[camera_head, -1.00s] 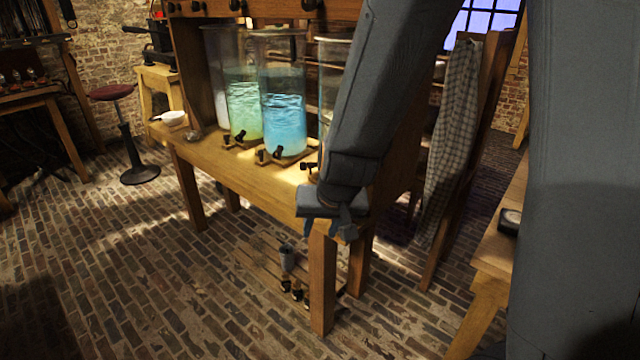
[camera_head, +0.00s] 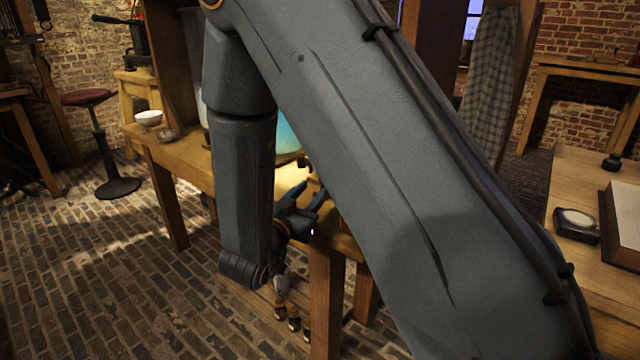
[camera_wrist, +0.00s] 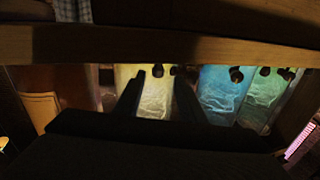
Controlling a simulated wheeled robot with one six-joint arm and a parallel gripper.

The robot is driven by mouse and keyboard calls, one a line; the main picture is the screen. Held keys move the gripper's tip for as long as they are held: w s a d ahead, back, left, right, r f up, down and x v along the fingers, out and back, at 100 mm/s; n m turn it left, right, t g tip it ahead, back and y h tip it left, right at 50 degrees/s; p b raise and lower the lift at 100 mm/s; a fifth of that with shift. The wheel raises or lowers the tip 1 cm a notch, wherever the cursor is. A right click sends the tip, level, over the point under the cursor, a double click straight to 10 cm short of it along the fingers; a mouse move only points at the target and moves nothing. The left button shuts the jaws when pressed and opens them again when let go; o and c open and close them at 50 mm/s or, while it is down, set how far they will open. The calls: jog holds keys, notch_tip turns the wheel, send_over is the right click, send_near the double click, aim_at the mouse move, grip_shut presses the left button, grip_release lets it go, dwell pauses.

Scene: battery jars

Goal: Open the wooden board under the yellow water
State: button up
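In the wrist view, which appears upside down, the jar of yellow water (camera_wrist: 155,95) stands straight ahead with a dark tap by its base. A wooden band (camera_wrist: 160,44) runs across the picture by the jars' bases; I cannot tell the board under the yellow water from the table edge there. My gripper (camera_wrist: 158,78) points at the yellow jar with its two dark fingers apart and nothing between them. In the head view my gripper (camera_head: 311,196) is by the table's front edge, near its right end. My arm hides the yellow jar there.
The jar of blue water (camera_wrist: 219,88) and the jar of green water (camera_wrist: 262,98) stand beside the yellow one, with dark taps. The wooden table (camera_head: 190,160) holds a white bowl (camera_head: 148,118). Another table (camera_head: 575,185) is at right. Brick floor is open at left.

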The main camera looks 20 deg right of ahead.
jog(key=x, duration=0.7)
jog(key=shift+s+d+b, duration=0.1)
jog(key=shift+d+b, duration=0.05)
jog(key=shift+b, duration=0.2)
jog(key=shift+c, duration=0.5)
grip_shut()
